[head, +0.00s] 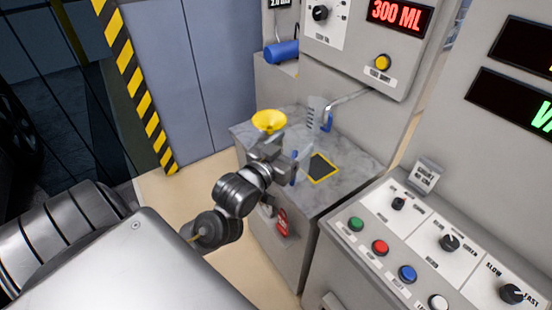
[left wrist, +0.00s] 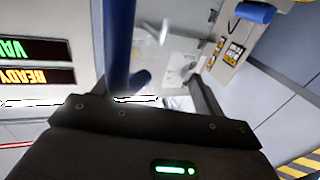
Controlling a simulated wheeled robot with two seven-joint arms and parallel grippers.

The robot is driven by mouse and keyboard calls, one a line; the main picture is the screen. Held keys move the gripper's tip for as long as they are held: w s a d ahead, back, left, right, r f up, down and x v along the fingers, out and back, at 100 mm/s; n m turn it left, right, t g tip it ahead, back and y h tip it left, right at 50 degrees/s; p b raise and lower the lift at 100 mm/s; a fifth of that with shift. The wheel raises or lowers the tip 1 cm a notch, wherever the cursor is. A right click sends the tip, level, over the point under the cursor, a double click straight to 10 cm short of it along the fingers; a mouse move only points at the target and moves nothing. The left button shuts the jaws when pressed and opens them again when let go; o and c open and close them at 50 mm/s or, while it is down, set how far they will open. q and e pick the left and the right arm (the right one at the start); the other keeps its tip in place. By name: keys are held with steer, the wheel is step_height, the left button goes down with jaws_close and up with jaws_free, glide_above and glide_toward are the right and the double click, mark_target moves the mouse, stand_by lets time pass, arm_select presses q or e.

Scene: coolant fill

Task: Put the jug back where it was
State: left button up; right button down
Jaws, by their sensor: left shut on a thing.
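My left gripper (head: 280,160) is shut on the blue handle of a clear jug (head: 303,155), over the grey worktop. In the left wrist view the blue handle (left wrist: 120,50) rises large between the fingers, and the see-through body is faint behind it. A black square with a yellow border (head: 322,168) lies on the worktop, right of the held jug. I cannot tell whether the jug's base touches the worktop. My right gripper is in neither view.
A yellow funnel (head: 268,121) is just behind my left gripper. A clear graduated vessel with a blue part (head: 327,121) stands near a bent metal pipe (head: 348,97). A blue cylinder (head: 281,52) is at the back. A button panel (head: 420,245) is at the right.

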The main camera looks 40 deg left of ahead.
arm_select(q)
steer(key=w+a+f+p, duration=0.2)
steer(key=w+a, duration=0.3)
steer(key=a, duration=0.7)
steer(key=w+a+f+p, duration=0.1)
steer(key=w+a+f, duration=0.2)
steer(key=f, duration=0.6)
steer(key=shift+w+a+f, duration=0.25)
steer(key=shift+w+a, duration=0.15)
steer(key=shift+w, duration=0.55)
steer(key=shift+f, duration=0.1)
steer(key=o, duration=1.6)
steer(key=shift+o, duration=0.2)
